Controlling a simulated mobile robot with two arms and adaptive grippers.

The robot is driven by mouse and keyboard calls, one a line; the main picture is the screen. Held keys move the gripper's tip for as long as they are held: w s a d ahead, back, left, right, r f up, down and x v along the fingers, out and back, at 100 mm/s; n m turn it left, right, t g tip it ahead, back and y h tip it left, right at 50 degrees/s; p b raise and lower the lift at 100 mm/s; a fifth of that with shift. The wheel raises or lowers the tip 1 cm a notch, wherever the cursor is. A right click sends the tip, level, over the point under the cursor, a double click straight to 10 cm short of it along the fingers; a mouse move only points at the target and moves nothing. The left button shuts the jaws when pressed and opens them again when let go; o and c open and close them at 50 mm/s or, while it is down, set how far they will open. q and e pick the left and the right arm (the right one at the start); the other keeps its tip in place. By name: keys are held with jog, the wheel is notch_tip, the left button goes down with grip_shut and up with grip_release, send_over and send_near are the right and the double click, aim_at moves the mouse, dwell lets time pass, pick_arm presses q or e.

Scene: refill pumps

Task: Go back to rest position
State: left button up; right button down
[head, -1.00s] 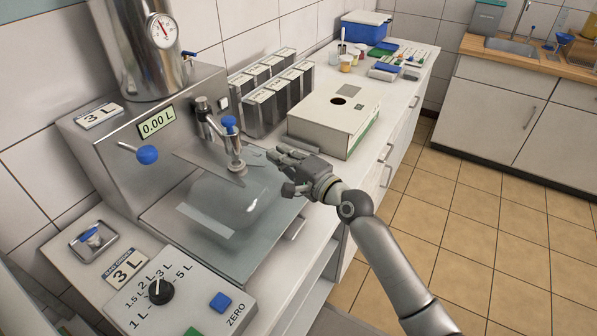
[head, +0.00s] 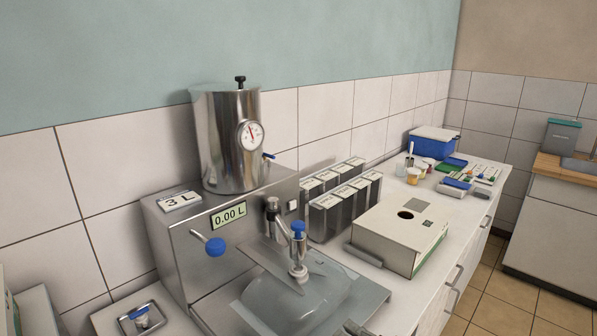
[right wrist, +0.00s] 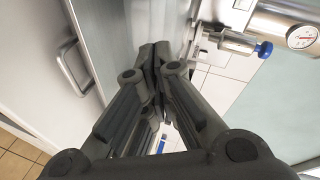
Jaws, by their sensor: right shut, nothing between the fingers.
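My right gripper (right wrist: 155,60) is shut in the right wrist view, its dark fingers together with nothing between them. In the head view only a small dark piece that looks like its tip shows at the bottom edge; the rest of the right arm is out of frame. My left gripper is in neither view. The steel dispenser (head: 175,255) reads 0.00 L and has a tap with a blue knob (head: 298,228). A clear bag (head: 285,300) lies on the grey tray under the tap.
A white carton (head: 385,245) with a round hole sits on the counter beside several dark, pale-topped containers (head: 325,218). A blue box (head: 432,147) and small jars stand farther back. The right wrist view shows a metal handle (right wrist: 75,68) on a white front at left.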

jog(key=s+d+f+n+g+h, duration=0.25)
jog(key=s+f, duration=0.25)
jog(key=s, duration=0.4)
jog(key=s+d+f+n+g+h, duration=0.2)
jog(key=s+d+f+n+g, duration=0.15)
jog(key=s, duration=0.55)
jog(key=s+d+f+n+g+h, duration=0.3)
jog(key=s+f+n, duration=0.15)
jog(key=s, duration=0.45)
notch_tip(320, 180, down, 27)
jog(key=s+g, duration=0.1)
jog(key=s+d+f+g, duration=0.1)
jog(key=s+d+f, duration=0.1)
jog(key=s+f, duration=1.4)
jog(key=shift+s+d+f+g, duration=0.2)
jog(key=shift+s+d+g, duration=0.15)
jog(key=shift+s, duration=0.15)
